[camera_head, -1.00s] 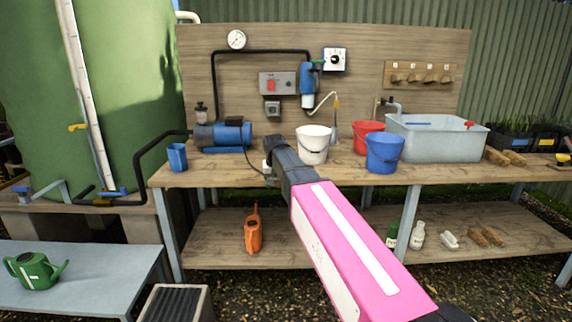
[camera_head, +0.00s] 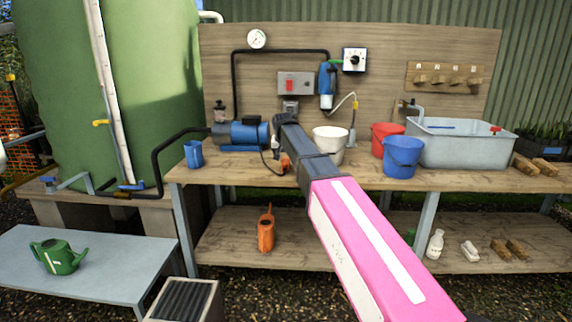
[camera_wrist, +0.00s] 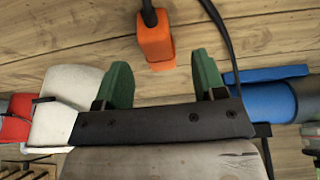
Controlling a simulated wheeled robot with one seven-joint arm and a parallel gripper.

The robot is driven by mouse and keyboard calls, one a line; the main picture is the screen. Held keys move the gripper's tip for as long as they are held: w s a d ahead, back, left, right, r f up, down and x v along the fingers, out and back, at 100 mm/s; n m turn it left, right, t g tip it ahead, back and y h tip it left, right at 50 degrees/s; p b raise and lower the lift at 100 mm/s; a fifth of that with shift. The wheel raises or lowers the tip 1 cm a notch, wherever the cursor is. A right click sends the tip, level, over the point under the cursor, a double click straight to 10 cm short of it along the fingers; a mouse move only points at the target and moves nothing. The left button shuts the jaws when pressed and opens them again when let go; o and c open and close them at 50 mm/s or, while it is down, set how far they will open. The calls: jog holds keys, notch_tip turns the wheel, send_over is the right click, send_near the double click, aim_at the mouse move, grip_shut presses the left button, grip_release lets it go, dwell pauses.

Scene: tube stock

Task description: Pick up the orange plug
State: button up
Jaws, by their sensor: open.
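The orange plug (camera_wrist: 154,42) lies on the wooden bench top in the wrist view, with a black cable running from it. In the head view a small orange part of the plug (camera_head: 285,162) shows beside my dark forearm, which hides the rest. My gripper (camera_wrist: 158,62) shows two green fingers in the wrist view, apart with nothing between them. The plug is just beyond the fingertips, roughly in line with the gap. In the head view the fingers are hidden behind my arm.
The bench (camera_head: 230,176) carries a blue pump (camera_head: 240,133), a blue cup (camera_head: 194,154), a white bucket (camera_head: 330,143), red (camera_head: 385,135) and blue (camera_head: 403,156) buckets, and a grey basin (camera_head: 465,148). A socket box (camera_head: 291,107) is on the back panel.

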aim_at(285, 162)
jog(key=x, duration=0.5)
jog(key=shift+s+d+f, duration=0.15)
jog(key=c, duration=0.9)
